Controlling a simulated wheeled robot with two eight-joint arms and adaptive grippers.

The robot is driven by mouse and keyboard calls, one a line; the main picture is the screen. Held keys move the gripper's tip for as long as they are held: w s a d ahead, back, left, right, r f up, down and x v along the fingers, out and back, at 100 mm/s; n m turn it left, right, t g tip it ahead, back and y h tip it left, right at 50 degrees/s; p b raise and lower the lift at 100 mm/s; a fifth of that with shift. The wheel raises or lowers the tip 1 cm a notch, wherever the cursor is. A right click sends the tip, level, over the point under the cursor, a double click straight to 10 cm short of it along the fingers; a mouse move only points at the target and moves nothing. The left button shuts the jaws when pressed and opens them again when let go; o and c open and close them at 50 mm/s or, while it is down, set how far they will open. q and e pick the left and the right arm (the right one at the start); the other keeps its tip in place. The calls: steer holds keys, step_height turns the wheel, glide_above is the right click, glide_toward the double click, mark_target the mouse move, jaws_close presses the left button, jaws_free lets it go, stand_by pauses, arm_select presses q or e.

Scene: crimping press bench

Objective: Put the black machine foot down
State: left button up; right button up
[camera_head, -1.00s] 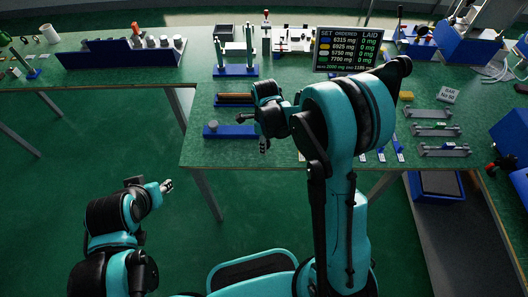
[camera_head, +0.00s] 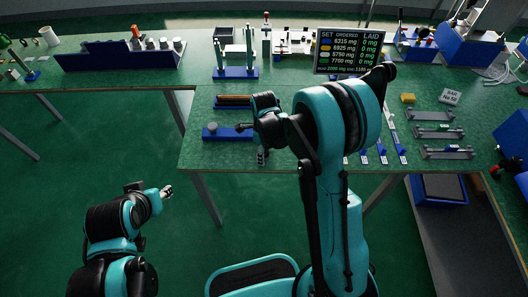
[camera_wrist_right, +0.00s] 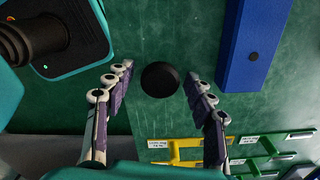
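The black machine foot (camera_wrist_right: 160,79) shows as a round black disc in the right wrist view. It lies between the fingertips of my right gripper (camera_wrist_right: 158,85), with a green gap on each side. That gripper is open, its fingers apart. In the head view my right gripper (camera_head: 262,156) points down at the front edge of the green bench (camera_head: 222,157); the foot cannot be made out there. I cannot tell how high the fingertips are. My left gripper (camera_head: 167,191) is over the floor, off the bench; its finger opening is too small to judge.
A blue bar (camera_head: 237,135) with a grey knob lies just left of my right gripper. A blue block (camera_wrist_right: 237,60) stands close right of the fingers in the wrist view.

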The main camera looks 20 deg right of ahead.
steer(key=shift+r, duration=0.2)
steer(key=s+r+n+t+p, duration=0.1)
steer(key=s+r+n+p, duration=0.15)
steer(key=r, duration=0.65)
steer(key=s+r+n+t+p, duration=0.1)
steer(key=r+n+p, duration=0.15)
steer(key=r, duration=0.65)
steer(key=s+d+r+n+t, duration=0.1)
steer(key=s+r+n+t, duration=0.1)
steer(key=s+n, duration=0.4)
steer(key=s+d+r+n+t, duration=0.1)
steer(key=s+r+n+t, duration=0.2)
steer(key=s+n, duration=0.4)
steer(key=n, duration=0.6)
steer(key=shift+s+d, duration=0.2)
steer(key=shift+d, duration=0.1)
